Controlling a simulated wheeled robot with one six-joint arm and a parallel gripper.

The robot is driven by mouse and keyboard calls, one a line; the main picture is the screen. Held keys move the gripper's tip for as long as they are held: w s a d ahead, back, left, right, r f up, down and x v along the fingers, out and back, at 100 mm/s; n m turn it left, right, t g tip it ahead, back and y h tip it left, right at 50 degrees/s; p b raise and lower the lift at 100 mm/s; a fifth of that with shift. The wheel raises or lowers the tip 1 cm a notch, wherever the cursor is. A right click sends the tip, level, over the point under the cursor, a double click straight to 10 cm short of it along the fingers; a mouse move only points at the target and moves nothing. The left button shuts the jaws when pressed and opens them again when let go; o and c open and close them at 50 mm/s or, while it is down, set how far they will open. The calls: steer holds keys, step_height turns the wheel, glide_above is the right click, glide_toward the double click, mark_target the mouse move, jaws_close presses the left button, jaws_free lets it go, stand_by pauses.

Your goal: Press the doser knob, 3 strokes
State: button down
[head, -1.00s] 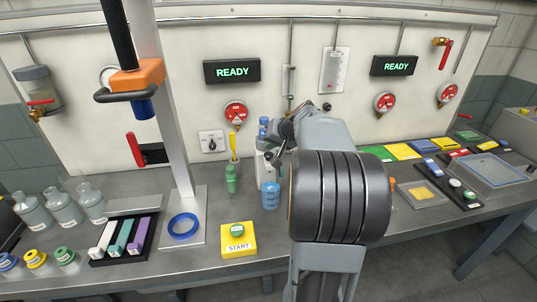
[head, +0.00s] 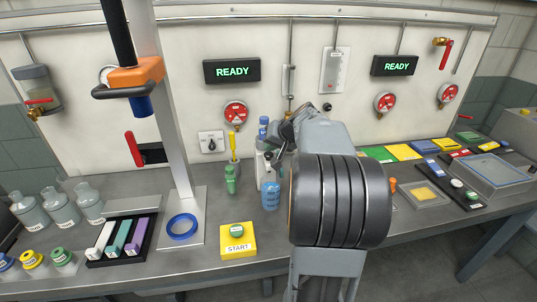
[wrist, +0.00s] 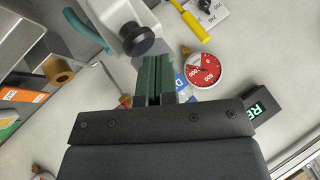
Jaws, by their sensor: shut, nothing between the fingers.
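The doser is a pale bottle-like unit (head: 262,163) with a blue part (head: 263,128) at its top, standing on the bench behind a blue cup (head: 270,198). In the wrist view a black round knob (wrist: 140,39) sits on a pale body (wrist: 118,15), which looks like the doser. My gripper (wrist: 151,62) has green fingers shut together with nothing between them. Its tips show just beside the knob in the picture; I cannot tell whether they touch it. In the head view my arm hides part of the gripper and the doser's right side.
A green bottle (head: 230,180) stands left of the doser, and a yellow START box (head: 238,240) is in front. A metal column (head: 170,120) with a blue ring (head: 182,226) at its base stands further left. A red gauge (wrist: 201,70) is on the wall behind.

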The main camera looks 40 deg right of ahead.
mark_target(270, 153)
steer(key=shift+f+b, duration=0.75)
stand_by(0.5)
steer(key=shift+r, duration=0.1)
stand_by(0.3)
steer(key=shift+r+p, duration=0.7)
steer(key=shift+r, duration=0.35)
steer(key=shift+r+p, duration=1.6)
steer(key=shift+r, duration=0.9)
stand_by(0.5)
